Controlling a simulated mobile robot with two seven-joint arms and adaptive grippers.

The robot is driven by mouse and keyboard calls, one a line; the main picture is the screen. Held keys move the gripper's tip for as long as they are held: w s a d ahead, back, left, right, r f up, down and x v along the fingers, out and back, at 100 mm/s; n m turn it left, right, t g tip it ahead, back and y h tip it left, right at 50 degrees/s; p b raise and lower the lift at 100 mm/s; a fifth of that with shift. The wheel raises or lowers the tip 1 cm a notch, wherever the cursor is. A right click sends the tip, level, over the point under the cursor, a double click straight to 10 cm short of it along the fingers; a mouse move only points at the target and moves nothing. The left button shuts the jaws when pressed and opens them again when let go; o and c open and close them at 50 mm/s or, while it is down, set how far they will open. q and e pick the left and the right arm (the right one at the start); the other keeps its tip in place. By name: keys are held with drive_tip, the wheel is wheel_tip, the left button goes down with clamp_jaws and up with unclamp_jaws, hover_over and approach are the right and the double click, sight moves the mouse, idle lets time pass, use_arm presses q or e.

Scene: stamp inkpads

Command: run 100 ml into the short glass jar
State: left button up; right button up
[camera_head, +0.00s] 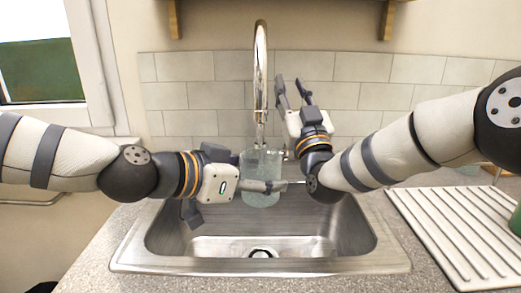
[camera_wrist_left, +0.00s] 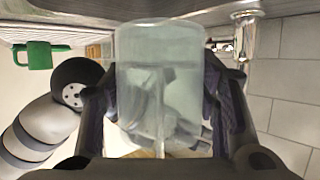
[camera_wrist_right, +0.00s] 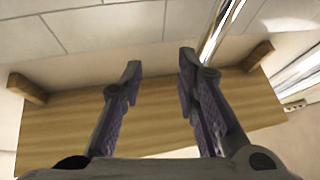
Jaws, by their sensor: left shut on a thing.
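The short glass jar (camera_head: 260,165) is clear and upright over the sink, just below the spout of the chrome tap (camera_head: 260,70). My left gripper (camera_head: 264,187) is shut on the jar from the left; in the left wrist view the jar (camera_wrist_left: 160,50) sits between its fingers. I cannot tell the water level in the jar, or whether water is running. My right gripper (camera_head: 294,92) is raised to the right of the tap's neck, fingers pointing up. In the right wrist view its fingers (camera_wrist_right: 158,75) are apart with nothing between them, and the tap's neck (camera_wrist_right: 218,30) shows beyond them.
The steel sink (camera_head: 355,262) is empty below the jar, with its drain in the middle. A white ribbed draining board (camera_head: 460,235) lies to the right, with a green mug (camera_head: 515,221) at its edge. A tiled wall (camera_head: 415,97) stands close behind the tap.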

use_arm(q)
drive_tip(key=s+a, duration=0.4)
drive_tip(key=a, duration=0.1)
drive_tip(key=shift+s+a, duration=0.25)
drive_tip(key=shift+s, duration=0.15)
use_arm(e)
drive_tip(key=shift+c, duration=1.3)
drive_tip(key=d+f+m+h, duration=0.1)
drive_tip(key=m, duration=0.2)
drive_tip(key=s+d+f+m+g+h, duration=0.1)
drive_tip(key=m, duration=0.3)
drive_tip(key=d+f+m+h, duration=0.1)
drive_tip(key=f+m, duration=0.1)
drive_tip(key=m, duration=0.1)
drive_tip(key=shift+s+g, duration=0.3)
clamp_jaws()
drive_tip(key=s+f+m+g, duration=0.35)
drive_tip(key=s+m, duration=0.45)
drive_tip(key=m, duration=0.5)
drive_tip(key=s+f+m+g, duration=0.35)
drive_tip(key=s+m, duration=0.45)
drive_tip(key=m, duration=0.5)
drive_tip(key=w+a, duration=0.2)
drive_tip(key=w, duration=1.1)
drive_tip(key=shift+w+a+f+m, duration=0.15)
drive_tip(key=shift+a+m, duration=0.15)
drive_tip(key=shift+a, duration=0.05)
